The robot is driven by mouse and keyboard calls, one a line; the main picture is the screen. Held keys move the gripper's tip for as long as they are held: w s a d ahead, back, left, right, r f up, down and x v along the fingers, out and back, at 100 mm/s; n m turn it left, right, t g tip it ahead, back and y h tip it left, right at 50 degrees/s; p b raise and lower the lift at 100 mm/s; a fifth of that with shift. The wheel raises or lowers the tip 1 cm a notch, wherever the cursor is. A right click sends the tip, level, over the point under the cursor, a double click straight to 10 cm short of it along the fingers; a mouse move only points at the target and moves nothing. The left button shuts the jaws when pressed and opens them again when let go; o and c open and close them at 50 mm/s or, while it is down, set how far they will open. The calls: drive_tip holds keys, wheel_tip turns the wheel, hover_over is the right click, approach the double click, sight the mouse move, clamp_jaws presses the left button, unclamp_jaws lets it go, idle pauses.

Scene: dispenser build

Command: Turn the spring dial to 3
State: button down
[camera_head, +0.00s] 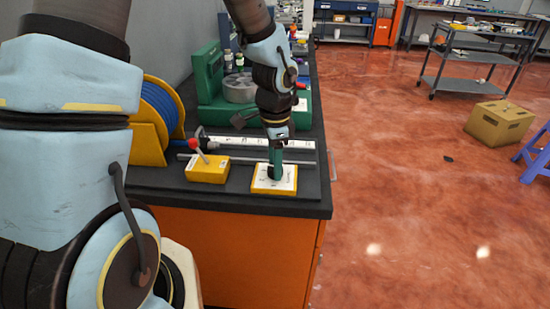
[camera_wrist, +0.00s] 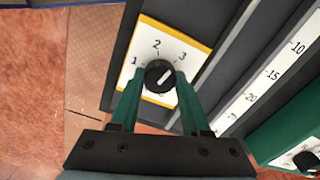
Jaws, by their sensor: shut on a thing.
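The spring dial is a black round knob (camera_wrist: 159,74) on a white plate with a yellow edge (camera_wrist: 194,58). The numbers 1, 2 and 3 are readable around it; a mark below is partly hidden. A white line on the knob slants up and right, roughly toward the 3, but its exact aim is hard to read. My gripper (camera_wrist: 161,78) has its green fingers shut on the knob, one on each side. In the head view my gripper (camera_head: 275,174) points straight down at the dial plate (camera_head: 262,187), hiding the knob.
A yellow box (camera_head: 207,170) with a red-tipped lever stands just left of the dial. A metal rod and a white scale strip (camera_head: 296,144) lie behind. A blue spool in a yellow holder (camera_head: 148,139) is farther left. A green machine (camera_head: 208,72) stands behind. The bench edge is close in front.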

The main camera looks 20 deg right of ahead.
drive_tip(key=shift+m+p, duration=0.7)
drive_tip(key=shift+m, duration=0.6)
drive_tip(key=shift+c, duration=1.9)
unclamp_jaws()
wheel_tip(320, 180, up, 11)
drive_tip(key=shift+f, duration=0.1)
drive_tip(key=w+a+n+t, duration=0.1)
drive_tip(key=a+n, duration=1.9)
drive_tip(key=a, duration=0.5)
drive_tip(key=shift+w+a+f+n+t, duration=0.15)
drive_tip(key=shift+n+t, duration=0.15)
drive_tip(key=shift+n, duration=0.1)
